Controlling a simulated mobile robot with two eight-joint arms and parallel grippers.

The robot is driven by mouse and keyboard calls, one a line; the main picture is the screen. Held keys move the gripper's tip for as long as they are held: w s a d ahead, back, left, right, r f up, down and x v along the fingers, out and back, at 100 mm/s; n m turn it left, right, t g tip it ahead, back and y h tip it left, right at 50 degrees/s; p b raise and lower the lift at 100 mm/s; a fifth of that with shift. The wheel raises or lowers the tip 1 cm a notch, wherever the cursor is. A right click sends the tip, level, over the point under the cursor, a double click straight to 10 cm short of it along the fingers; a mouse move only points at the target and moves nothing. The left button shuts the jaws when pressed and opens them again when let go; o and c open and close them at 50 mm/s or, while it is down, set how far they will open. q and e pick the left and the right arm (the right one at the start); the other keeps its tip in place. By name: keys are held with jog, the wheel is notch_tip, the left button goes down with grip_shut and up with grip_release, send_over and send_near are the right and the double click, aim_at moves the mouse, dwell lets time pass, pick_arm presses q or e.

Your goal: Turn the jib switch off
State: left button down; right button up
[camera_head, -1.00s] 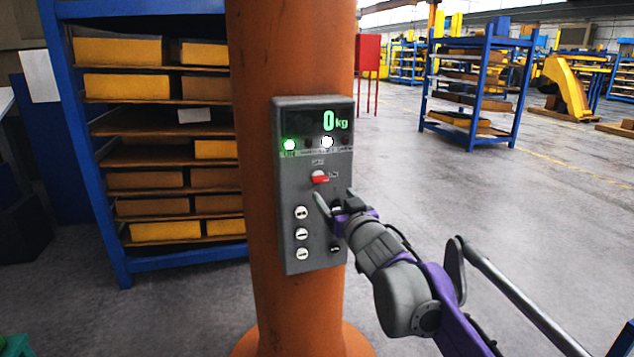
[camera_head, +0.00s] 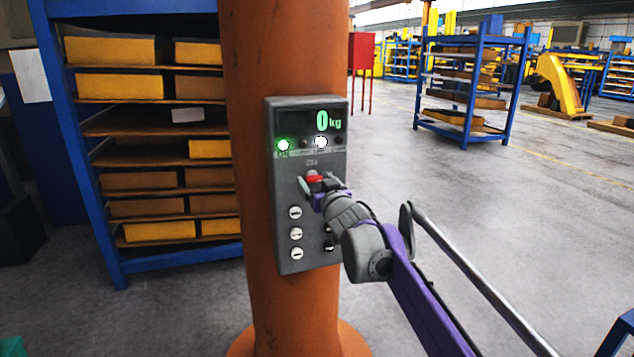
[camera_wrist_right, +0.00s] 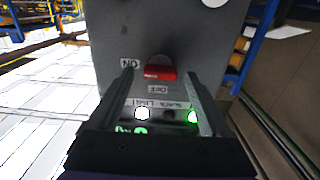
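The jib switch (camera_head: 314,178) is a red-handled rotary knob on a grey control box (camera_head: 283,180), mounted on an orange column. Its red bar lies crosswise, also in the upside-down right wrist view (camera_wrist_right: 160,72). There, ON is printed beside it and OFF on its display side. My right gripper (camera_head: 319,185) is at the box, open, with one finger on each side of the knob. In the wrist view, its two fingers (camera_wrist_right: 160,80) stand apart with gaps to the red bar. Contact with the knob cannot be told. My left gripper is not in view.
The box display (camera_head: 313,121) reads 0 kg; a green lamp (camera_head: 283,145) and a white lamp (camera_head: 320,142) are lit. White buttons (camera_head: 296,233) sit below the switch. A blue shelf rack (camera_head: 75,170) stands left of the orange column (camera_head: 300,310).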

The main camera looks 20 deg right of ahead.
grip_shut()
jog(key=n+p, duration=0.1)
jog(key=n, duration=0.1)
jog(key=n+p, duration=0.1)
jog(key=p, duration=0.1)
jog(key=shift+r+n, duration=0.2)
jog(key=shift+n, duration=0.2)
jog(key=n+p, duration=0.3)
jog(key=n, duration=0.2)
jog(key=shift+a+p, duration=0.15)
jog(key=shift+p, duration=0.15)
jog(key=n+p, duration=0.3)
jog(key=n, duration=0.2)
jog(key=shift+f+n, duration=0.1)
jog(key=shift+n, duration=0.3)
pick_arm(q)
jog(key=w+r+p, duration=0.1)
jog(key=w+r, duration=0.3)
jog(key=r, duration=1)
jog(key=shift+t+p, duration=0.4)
pick_arm(e)
jog(key=shift+f+n, duration=0.2)
jog(key=shift+n, duration=1.5)
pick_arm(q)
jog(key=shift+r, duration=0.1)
pick_arm(e)
jog(key=shift+f, duration=0.1)
